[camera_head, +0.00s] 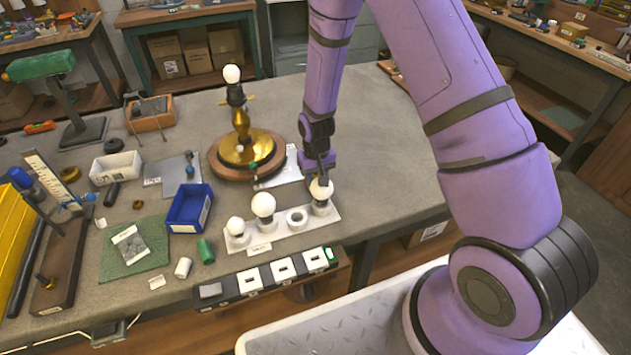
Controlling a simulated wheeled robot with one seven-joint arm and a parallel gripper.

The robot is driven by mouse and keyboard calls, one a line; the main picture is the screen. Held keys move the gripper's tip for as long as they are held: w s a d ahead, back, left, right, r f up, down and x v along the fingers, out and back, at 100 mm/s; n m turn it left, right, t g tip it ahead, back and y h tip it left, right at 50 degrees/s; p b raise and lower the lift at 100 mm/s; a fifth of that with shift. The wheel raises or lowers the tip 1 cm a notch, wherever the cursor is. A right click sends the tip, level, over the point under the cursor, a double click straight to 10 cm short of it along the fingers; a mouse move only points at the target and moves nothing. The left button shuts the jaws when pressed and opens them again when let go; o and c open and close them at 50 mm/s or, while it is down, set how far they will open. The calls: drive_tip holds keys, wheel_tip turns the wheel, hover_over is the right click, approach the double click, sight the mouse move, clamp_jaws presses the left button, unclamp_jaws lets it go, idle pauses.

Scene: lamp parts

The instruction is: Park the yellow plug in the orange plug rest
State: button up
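I cannot make out a yellow plug or an orange plug rest for certain. A brass lamp (241,148) with a round wooden base stands on the grey table, with a white bulb (232,74) at its top. My gripper (321,180) points down at the right end of a white bulb holder (285,232). Its fingertips are at the top of the rightmost bulb (320,190), which sits in the holder. The fingers are too small and dark to tell whether they are open or grip the bulb.
Left of the holder are a blue bin (189,208), a green cylinder (205,251) and a green mat (134,248). A white bin (117,168) and a wooden tool box (150,113) stand farther back. A switch panel (268,278) lines the front edge. The table's right side is clear.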

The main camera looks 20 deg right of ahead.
sight(317, 175)
drive_tip(key=shift+f, duration=0.5)
idle(0.4)
drive_tip(key=o, duration=1.1)
drive_tip(key=shift+r, duration=0.1)
drive_tip(key=shift+w+r, duration=0.2)
drive_tip(key=shift+r, duration=0.45)
drive_tip(key=r, duration=1)
drive_tip(key=shift+s+r, duration=0.1)
drive_tip(key=shift+s, duration=0.3)
